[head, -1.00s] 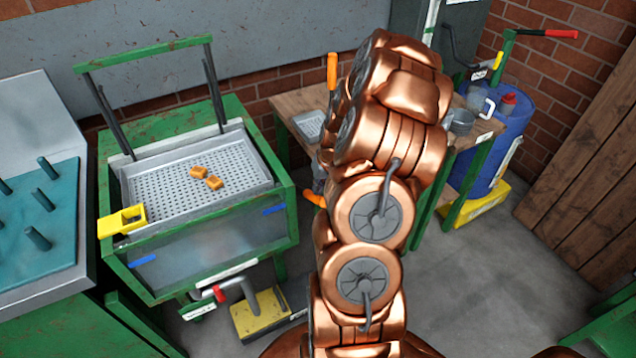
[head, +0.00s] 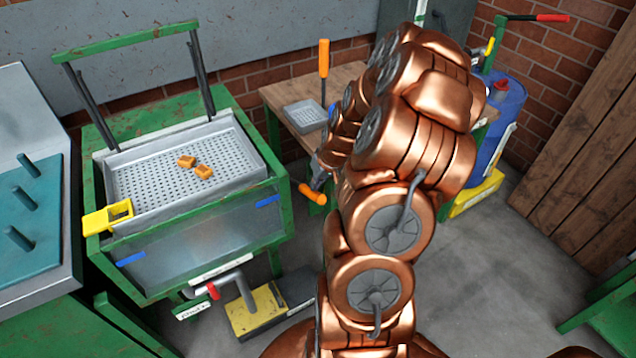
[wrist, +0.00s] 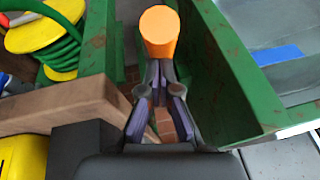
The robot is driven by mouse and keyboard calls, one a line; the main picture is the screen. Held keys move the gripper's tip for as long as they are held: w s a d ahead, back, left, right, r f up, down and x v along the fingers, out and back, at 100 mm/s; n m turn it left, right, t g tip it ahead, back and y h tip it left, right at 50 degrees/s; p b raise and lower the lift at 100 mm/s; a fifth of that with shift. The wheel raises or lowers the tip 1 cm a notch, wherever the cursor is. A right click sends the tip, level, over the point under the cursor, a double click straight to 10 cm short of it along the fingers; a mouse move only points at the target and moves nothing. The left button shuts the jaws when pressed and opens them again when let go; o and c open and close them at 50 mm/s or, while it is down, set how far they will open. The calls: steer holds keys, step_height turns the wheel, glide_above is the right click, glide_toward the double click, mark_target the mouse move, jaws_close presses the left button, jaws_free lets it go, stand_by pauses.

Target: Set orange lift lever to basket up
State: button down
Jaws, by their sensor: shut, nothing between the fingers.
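An orange handle (head: 313,194) sits low off the right side of the green tank, slanting down to the right. In the wrist view, an orange cylinder (wrist: 160,30) stands just beyond my fingertips; whether they touch it I cannot tell. A second orange handle (head: 323,58) stands upright on a dark rod at the wooden table. My gripper (head: 317,183) is mostly hidden by my copper arm; in the wrist view its fingers (wrist: 160,92) are together and empty. The perforated basket (head: 235,135) sits level at the top of the tank, with two orange-brown pieces in it.
The green tank frame (head: 284,215) stands close to my gripper, with a green post (wrist: 97,40) opposite it in the wrist view. A wooden table (head: 285,93) carries a small grey tray (head: 305,114). Open floor is at the right.

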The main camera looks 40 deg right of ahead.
steer(key=shift+s+a+f, duration=0.2)
steer(key=shift+a+f, duration=0.1)
steer(key=shift+f, duration=0.05)
steer(key=shift+w+d+r, duration=0.15)
steer(key=shift+d+r, duration=0.05)
steer(key=shift+r, duration=0.05)
step_height(320, 180, up, 13)
steer(key=s+d+b, duration=0.1)
steer(key=d+b, duration=0.1)
steer(key=b, duration=0.1)
steer(key=shift+s, duration=0.3)
